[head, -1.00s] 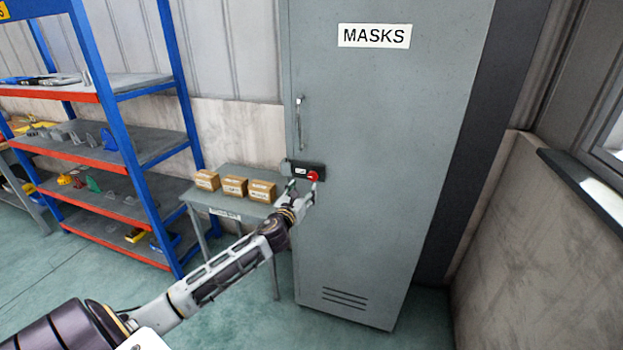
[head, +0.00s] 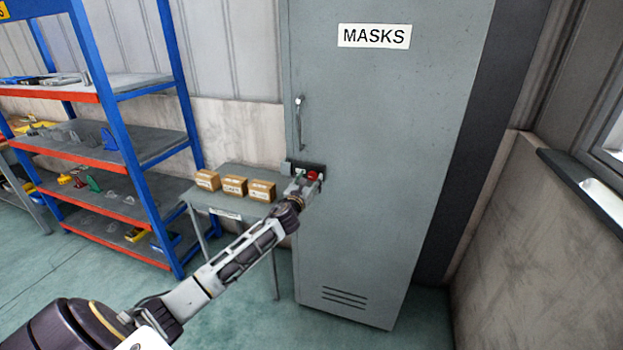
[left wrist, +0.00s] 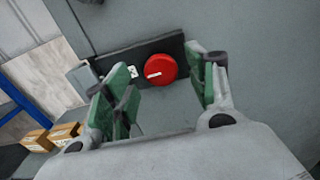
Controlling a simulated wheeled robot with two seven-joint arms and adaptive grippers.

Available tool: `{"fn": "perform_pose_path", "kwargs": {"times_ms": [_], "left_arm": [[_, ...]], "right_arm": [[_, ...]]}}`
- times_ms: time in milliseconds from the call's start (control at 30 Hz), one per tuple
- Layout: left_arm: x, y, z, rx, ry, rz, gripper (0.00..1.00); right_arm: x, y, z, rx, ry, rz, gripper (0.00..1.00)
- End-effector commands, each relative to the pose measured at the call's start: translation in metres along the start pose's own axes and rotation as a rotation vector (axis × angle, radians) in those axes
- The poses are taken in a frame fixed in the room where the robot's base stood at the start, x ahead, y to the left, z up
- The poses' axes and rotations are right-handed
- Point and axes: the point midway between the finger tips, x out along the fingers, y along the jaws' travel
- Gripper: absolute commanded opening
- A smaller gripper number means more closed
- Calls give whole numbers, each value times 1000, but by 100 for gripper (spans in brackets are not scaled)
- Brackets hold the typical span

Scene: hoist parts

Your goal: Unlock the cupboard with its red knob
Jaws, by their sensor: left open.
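The grey cupboard (head: 385,130) bears a MASKS label and has a vertical handle (head: 299,120) on its door. Below the handle is a dark lock plate (head: 288,166) with the round red knob (head: 313,176). In the left wrist view the red knob (left wrist: 160,69) shows a white mark slanting up to the right. My left gripper (head: 306,184) is in front of the lock plate. In the left wrist view its green-padded fingers (left wrist: 162,85) are open, one on each side of the knob's place in the picture. I cannot tell whether they touch it. My right gripper is not in view.
A small table (head: 232,208) with several cardboard boxes (head: 234,186) stands left of the cupboard. A blue and orange shelf rack (head: 150,160) holds small parts farther left. A wall and window ledge (head: 585,190) are at the right. The floor before the cupboard is clear.

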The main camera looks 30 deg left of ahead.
Motion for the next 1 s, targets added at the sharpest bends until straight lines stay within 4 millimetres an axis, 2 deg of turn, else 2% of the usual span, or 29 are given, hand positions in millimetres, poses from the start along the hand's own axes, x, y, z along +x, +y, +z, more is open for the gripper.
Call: {"fn": "perform_pose_path", "kwargs": {"times_ms": [300,767,867,1000], "left_arm": [[20,0,0,-1,0,1,57],[25,0,0,0,0,-1,57],[25,0,0,0,0,-1,48],[25,0,0,0,0,0,30]], "right_arm": [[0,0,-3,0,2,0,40],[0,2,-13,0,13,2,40],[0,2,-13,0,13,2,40],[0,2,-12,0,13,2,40]]}}
